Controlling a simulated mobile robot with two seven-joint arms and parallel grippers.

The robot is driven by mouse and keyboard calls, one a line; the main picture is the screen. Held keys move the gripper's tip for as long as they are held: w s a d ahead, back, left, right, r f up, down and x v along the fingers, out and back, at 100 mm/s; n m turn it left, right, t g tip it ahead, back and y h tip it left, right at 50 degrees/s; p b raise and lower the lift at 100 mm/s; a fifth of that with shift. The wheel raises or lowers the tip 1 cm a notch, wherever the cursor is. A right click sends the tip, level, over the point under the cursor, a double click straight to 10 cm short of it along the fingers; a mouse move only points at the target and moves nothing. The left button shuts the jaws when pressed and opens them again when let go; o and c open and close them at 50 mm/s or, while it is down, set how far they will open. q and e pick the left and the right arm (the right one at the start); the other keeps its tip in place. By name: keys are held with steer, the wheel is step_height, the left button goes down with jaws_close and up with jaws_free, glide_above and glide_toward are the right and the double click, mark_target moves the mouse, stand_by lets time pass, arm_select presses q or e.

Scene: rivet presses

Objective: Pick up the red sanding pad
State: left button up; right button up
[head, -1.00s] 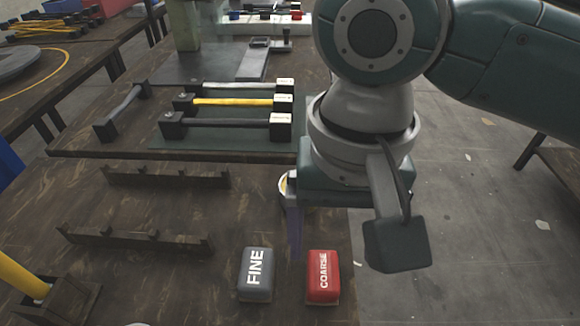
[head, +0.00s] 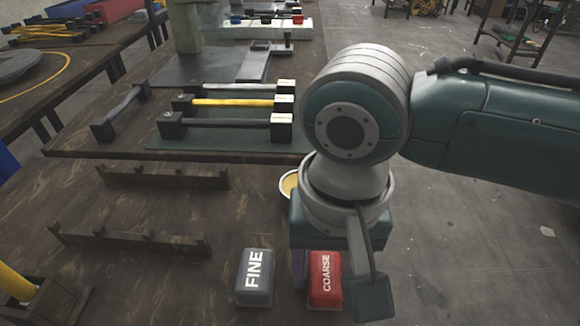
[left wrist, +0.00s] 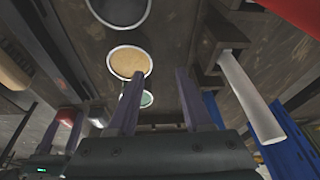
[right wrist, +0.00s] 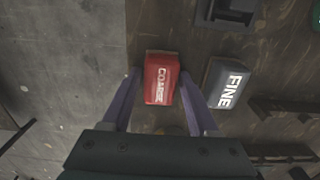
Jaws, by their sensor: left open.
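The red sanding pad marked COARSE (head: 325,281) lies on the wooden table, to the right of the grey pad marked FINE (head: 255,278). In the right wrist view the red pad (right wrist: 161,78) shows between the two purple fingers of my right gripper (right wrist: 161,74). The fingers are open, with narrow gaps to its sides; I cannot tell if they are level with it. In the head view one finger shows just left of the red pad, and the wrist hides the rest. My left gripper (left wrist: 157,82) is open and empty, seen only in its wrist view.
The grey pad stands close on the red pad's left. Two dark wooden racks (head: 130,242) and a row of handled tools (head: 230,103) lie farther left and back. A round yellow-filled container (head: 289,185) is behind the wrist. Floor lies beyond the table's right edge.

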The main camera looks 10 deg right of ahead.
mark_target(327, 273)
arm_select(q)
steer(key=shift+a, duration=0.1)
arm_select(e)
jaws_close()
steer(key=shift+r, duration=0.1)
arm_select(q)
step_height(327, 273, up, 6)
steer(key=p, duration=0.6)
steer(key=shift+r, duration=0.2)
arm_select(e)
step_height(327, 273, up, 20)
